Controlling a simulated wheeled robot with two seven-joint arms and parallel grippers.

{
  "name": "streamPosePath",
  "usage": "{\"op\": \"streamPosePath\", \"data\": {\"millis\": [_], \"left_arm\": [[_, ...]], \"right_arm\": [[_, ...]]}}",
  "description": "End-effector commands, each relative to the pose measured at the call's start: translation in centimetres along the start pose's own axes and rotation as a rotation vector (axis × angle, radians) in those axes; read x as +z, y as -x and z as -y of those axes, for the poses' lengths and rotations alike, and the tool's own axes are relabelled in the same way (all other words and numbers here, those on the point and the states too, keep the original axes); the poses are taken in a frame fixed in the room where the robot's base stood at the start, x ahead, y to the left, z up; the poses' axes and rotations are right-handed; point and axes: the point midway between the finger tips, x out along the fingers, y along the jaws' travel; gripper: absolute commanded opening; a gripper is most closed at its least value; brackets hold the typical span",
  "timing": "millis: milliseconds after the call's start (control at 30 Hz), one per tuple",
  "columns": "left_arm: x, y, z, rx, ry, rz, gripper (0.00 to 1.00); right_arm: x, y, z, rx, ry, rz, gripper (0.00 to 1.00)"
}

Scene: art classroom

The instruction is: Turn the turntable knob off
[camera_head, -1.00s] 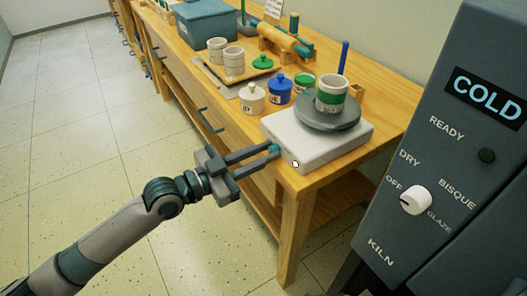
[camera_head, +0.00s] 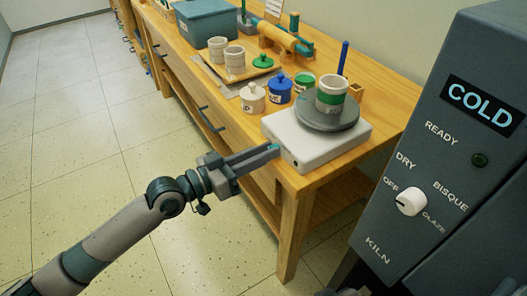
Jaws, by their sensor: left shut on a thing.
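The turntable has a pale box base (camera_head: 318,146) and a round grey wheel head (camera_head: 327,121), on the near end of the wooden bench. My left gripper (camera_head: 274,149) is at the left front face of the base. Its fingers are shut on the turntable knob, which they mostly hide. The fingers lie nearly one over the other in this view. A small dark round spot shows on the base just right of the fingertips. A white and green cup (camera_head: 331,95) stands upright on the wheel head. My right gripper is not in view.
The grey kiln panel (camera_head: 432,165) with its white dial (camera_head: 411,201) stands at the right. On the bench behind the turntable are a blue pot (camera_head: 280,91), a white pot (camera_head: 252,99) and several cups. The floor at left is clear.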

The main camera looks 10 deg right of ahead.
Motion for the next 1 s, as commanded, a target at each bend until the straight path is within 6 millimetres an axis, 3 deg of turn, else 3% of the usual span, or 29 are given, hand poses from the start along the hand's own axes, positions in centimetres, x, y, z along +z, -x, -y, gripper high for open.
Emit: {"op": "streamPosePath", "data": {"millis": [200, 233, 767, 1000], "left_arm": [[-0.1, 0.0, 0.0, -0.001, -0.002, -0.001, 0.00], [-0.1, 0.0, 0.0, -0.001, -0.002, -0.001, 0.25], [0.0, 0.2, 0.0, 0.000, -0.003, 0.000, 0.26], [0.1, 1.8, 0.1, -0.002, -0.004, 0.001, 0.26]], "right_arm": [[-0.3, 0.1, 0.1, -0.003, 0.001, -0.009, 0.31], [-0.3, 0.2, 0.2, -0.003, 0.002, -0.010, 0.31], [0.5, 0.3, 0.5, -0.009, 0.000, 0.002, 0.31], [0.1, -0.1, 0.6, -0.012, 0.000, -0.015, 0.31]]}}
